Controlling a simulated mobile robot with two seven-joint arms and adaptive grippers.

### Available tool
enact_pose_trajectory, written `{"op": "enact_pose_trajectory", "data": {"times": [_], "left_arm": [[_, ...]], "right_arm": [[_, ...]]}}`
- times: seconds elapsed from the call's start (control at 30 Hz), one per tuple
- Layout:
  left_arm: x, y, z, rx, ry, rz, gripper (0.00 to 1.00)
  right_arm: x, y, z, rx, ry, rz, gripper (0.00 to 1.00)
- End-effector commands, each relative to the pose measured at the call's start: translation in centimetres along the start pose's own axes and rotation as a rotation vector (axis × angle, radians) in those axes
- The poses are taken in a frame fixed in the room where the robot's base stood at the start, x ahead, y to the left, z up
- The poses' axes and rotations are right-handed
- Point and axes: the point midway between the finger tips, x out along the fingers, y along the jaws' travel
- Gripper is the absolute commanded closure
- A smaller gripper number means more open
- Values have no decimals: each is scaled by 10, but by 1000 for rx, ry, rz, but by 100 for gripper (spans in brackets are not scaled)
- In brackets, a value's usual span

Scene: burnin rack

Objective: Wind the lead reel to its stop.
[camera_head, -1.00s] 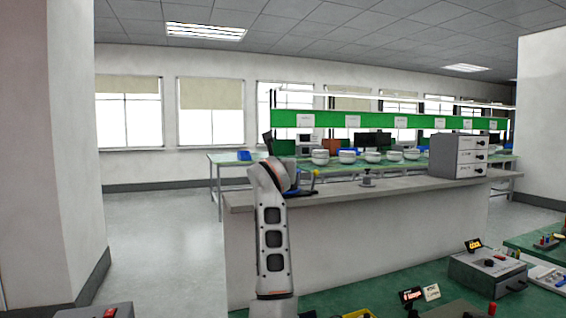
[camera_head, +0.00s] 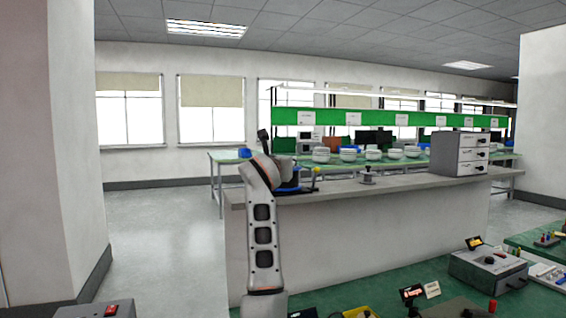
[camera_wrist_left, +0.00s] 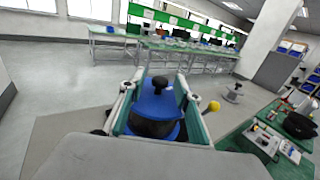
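The lead reel is a blue drum with a black knob on top. It sits on the grey counter in the head view (camera_head: 290,187), partly hidden by my left arm. In the left wrist view the reel (camera_wrist_left: 154,107) lies between the fingers of my left gripper (camera_wrist_left: 160,80), which are spread on either side of it. I cannot tell whether they touch it. A yellow ball handle (camera_wrist_left: 213,106) stands to the right of the reel, outside the fingers; it also shows in the head view (camera_head: 316,171). My right gripper is out of view.
A small grey spool-like stand (camera_head: 368,176) and a grey drawer cabinet (camera_head: 455,154) stand farther right on the counter (camera_head: 410,185). A green bench with instruments (camera_head: 487,268) is at the lower right. White bowls (camera_head: 347,155) line the bench behind. A wall column is at left.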

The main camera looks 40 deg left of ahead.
Motion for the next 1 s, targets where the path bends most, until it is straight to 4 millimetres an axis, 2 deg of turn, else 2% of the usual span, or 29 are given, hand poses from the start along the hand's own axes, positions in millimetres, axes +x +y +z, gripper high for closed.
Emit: {"op": "enact_pose_trajectory", "data": {"times": [0.27,0.37,0.7,0.83,1.0], "left_arm": [[-8,0,2,1,-4,1,67],[-21,0,1,2,-3,0,67],[-87,0,1,1,-4,1,67],[-106,0,1,1,-2,0,67],[-118,0,0,1,-1,1,67]], "right_arm": [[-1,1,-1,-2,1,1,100],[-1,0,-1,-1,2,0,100],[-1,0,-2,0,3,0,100],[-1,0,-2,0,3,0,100],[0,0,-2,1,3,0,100]]}}
